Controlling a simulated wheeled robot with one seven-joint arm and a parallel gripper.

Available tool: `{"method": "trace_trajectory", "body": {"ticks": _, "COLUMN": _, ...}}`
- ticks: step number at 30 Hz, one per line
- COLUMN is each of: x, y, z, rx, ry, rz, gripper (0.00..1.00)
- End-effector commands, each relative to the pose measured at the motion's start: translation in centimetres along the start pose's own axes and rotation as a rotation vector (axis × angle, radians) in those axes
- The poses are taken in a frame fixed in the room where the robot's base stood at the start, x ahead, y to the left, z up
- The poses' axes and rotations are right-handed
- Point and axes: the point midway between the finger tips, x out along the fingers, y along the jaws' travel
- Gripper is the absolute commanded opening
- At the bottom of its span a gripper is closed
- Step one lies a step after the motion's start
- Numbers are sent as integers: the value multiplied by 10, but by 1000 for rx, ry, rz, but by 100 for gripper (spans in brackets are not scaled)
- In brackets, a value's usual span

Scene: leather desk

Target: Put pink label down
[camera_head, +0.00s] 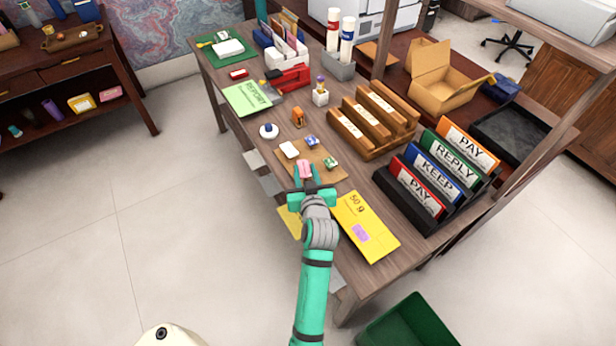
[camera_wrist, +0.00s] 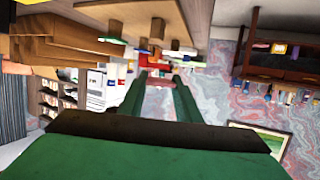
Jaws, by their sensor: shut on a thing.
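My gripper (camera_head: 308,182) is over the near edge of the desk, at the front of a tan mat. It is shut on the pink label (camera_head: 304,168), a small pink piece between the fingertips. I cannot tell whether the label touches the mat. In the wrist view, the two green fingers (camera_wrist: 158,92) reach forward with a pinkish piece (camera_wrist: 159,81) between their tips. The tan mat (camera_head: 325,178) also bears a white block (camera_head: 289,149), a blue-topped block (camera_head: 312,141) and a green-topped block (camera_head: 331,162).
A yellow envelope (camera_head: 378,243) marked 50 g with a purple patch lies right of my arm. A green REPORT folder (camera_head: 247,97), a wooden stepped rack (camera_head: 365,128) and a black file holder (camera_head: 405,199) stand around. A green bin (camera_head: 408,326) is on the floor.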

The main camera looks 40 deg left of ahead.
Motion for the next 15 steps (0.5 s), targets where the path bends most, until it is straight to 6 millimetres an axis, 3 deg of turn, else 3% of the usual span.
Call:
{"method": "trace_trajectory", "body": {"ticks": 11, "x": 30, "y": 12, "z": 22, "rx": 2, "ry": -1, "rz": -1, "gripper": 10}}
{"method": "trace_trajectory", "body": {"ticks": 15, "x": 37, "y": 12, "z": 41, "rx": 2, "ry": -1, "rz": -1, "gripper": 10}}
